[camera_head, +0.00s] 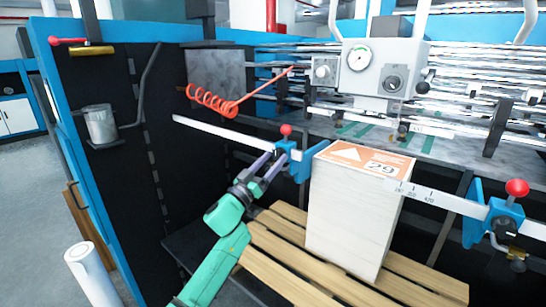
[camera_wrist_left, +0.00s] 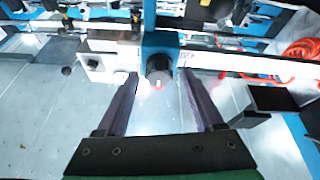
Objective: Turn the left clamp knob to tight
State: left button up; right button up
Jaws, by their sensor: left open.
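The left clamp (camera_head: 292,152) is a blue block on the white ruled rail, with a red ball (camera_head: 286,130) on top. In the left wrist view the blue clamp (camera_wrist_left: 158,42) carries a dark round knob (camera_wrist_left: 158,79) with a small pale and red mark on its face. My left gripper (camera_head: 272,161) reaches up to this clamp from the front. In the wrist view its two dark fingers (camera_wrist_left: 161,88) are open, one on each side of the knob, with visible gaps. The knob is hidden in the head view. My right gripper is out of view.
A tall white paper stack (camera_head: 345,220) with an orange label stands on a wooden pallet (camera_head: 300,262), right of my left arm. A second blue clamp (camera_head: 475,215) sits on the rail at right. A red coiled hose (camera_head: 212,100) hangs behind. The machine's gauge box (camera_head: 378,70) is above.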

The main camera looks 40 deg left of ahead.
pick_arm(q)
jog(key=shift+w, duration=0.25)
grip_shut()
jog(key=shift+m+h, duration=0.4)
jog(key=shift+m, duration=0.2)
jog(key=m+h, duration=0.2)
jog(key=m, duration=0.2)
jog(key=shift+a, duration=0.1)
jog(key=m+g+h, duration=0.1)
jog(key=m, duration=0.2)
jog(key=m+g+h, duration=0.1)
jog(key=m+h, duration=0.1)
jog(key=m, duration=0.2)
jog(key=shift+s+a+r+m, duration=0.1)
jog(key=shift+a+r+m, duration=0.05)
jog(key=shift+m, duration=0.15)
jog(key=m+g, duration=0.1)
jog(key=m, duration=0.1)
jog(key=m+h, duration=0.1)
jog(key=m, duration=0.2)
jog(key=shift+a+r+g, duration=0.1)
jog(key=shift+r+g, duration=0.05)
jog(key=shift+g, duration=0.25)
jog(key=m+g, duration=0.1)
jog(key=m, duration=0.3)
jog(key=shift+r+g, duration=0.15)
jog(key=shift+g, duration=0.25)
jog(key=shift+m, duration=0.4)
